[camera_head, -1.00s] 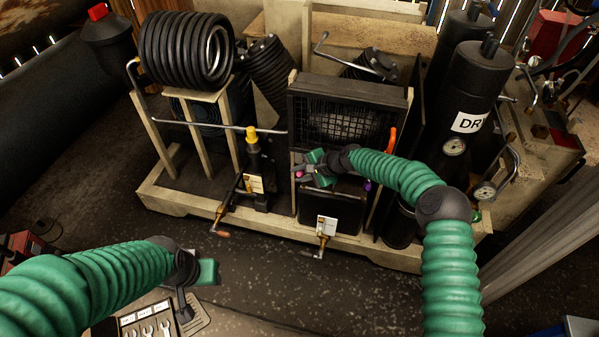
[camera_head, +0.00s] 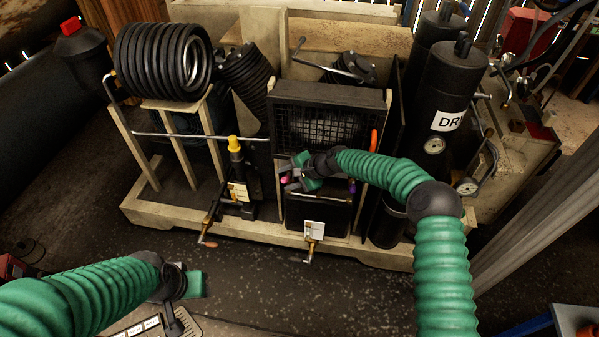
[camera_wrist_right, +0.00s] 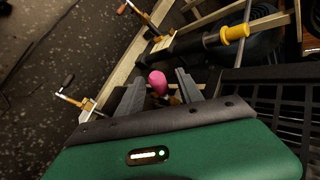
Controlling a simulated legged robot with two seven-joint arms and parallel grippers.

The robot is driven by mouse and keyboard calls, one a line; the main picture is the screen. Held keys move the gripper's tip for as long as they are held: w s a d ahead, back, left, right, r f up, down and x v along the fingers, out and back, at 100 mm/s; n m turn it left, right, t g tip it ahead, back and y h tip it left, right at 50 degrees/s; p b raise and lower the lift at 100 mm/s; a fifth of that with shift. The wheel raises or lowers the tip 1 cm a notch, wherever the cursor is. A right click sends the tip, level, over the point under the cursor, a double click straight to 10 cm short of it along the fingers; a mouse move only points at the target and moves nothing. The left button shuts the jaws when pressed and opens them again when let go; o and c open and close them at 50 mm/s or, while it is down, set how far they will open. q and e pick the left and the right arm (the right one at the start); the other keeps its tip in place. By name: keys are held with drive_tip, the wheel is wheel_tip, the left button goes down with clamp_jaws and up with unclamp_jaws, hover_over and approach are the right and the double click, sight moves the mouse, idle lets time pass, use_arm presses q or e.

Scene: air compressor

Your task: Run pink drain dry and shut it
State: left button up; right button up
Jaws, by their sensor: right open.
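The pink drain knob (camera_head: 285,180) sits at the left front of the black grille unit, low on the compressor frame. In the right wrist view the pink knob (camera_wrist_right: 158,83) shows between the two fingers. My right gripper (camera_head: 292,178) is open around or just in front of it; I cannot tell whether a finger touches it. It also shows in the right wrist view (camera_wrist_right: 160,92), fingers apart. My left gripper (camera_head: 195,284) hangs at the lower left, away from the compressor; its fingers are not clear.
Brass valves with handles (camera_head: 209,228) and (camera_head: 311,246) stick out along the front of the wooden base (camera_head: 260,232). A yellow-capped cylinder (camera_head: 235,160) stands to the left. An orange handle (camera_head: 374,140) and black tanks (camera_head: 443,95) are to the right. A tool tray (camera_head: 150,330) is at bottom left.

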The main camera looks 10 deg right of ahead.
drive_tip(key=p+v, duration=0.2)
drive_tip(key=v, duration=1.3)
drive_tip(key=shift+d+p, duration=0.25)
drive_tip(key=shift+p, duration=0.05)
drive_tip(key=shift+s+r, duration=0.1)
